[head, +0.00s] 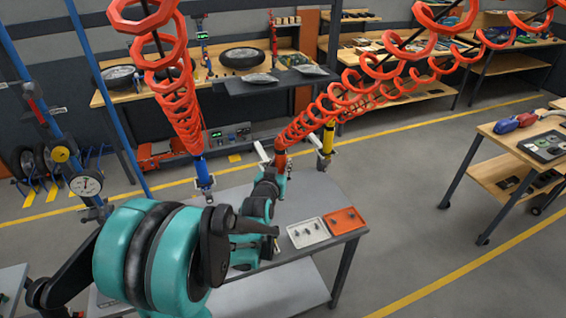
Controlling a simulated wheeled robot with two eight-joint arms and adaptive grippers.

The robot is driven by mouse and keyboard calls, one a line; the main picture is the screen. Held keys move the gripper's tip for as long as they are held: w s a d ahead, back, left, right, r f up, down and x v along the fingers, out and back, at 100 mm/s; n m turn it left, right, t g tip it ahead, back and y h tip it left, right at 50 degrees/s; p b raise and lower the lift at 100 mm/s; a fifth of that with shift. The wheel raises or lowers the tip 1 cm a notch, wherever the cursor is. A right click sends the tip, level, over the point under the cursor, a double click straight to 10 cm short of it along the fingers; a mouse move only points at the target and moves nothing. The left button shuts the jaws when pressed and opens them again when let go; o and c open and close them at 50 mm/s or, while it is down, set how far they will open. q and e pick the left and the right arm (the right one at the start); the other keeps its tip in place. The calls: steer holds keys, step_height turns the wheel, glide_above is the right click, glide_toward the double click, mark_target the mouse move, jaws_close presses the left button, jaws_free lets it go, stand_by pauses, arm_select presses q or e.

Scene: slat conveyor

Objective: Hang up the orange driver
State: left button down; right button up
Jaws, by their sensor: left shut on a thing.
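The orange driver (281,160) is upright at the end of a red coiled hose, above the back of the grey worktable (312,190). My left gripper (272,180) is shut on its lower part, which the teal and dark gripper parts mostly hide. A pale metal holder (262,151) shows just left of the driver. I cannot tell whether the driver touches it. A blue driver (203,172) hangs to the left and a yellow driver (328,138) to the right, each at a light-coloured holder. My right gripper is not in view.
A white tray (293,241) and an orange tray (355,227) with small dark parts lie on the table's right. Red coiled hoses (365,88) cross the space above. A side bench (500,142) stands at the right, with clear floor between.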

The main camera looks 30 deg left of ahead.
arm_select(q)
steer(key=shift+w+a+f, duration=0.15)
steer(key=shift+w+a, duration=0.1)
steer(key=shift+a, duration=0.25)
steer(key=w+a+f+b, duration=0.1)
steer(key=w+a, duration=0.6)
steer(key=a, duration=0.1)
steer(key=shift+b, duration=0.4)
steer(key=shift+w+a, duration=0.1)
stand_by(0.4)
steer(key=shift+f+b, duration=1.1)
stand_by(0.5)
stand_by(0.6)
steer(key=shift+f+b, duration=0.35)
steer(key=shift+b, duration=0.15)
stand_by(0.4)
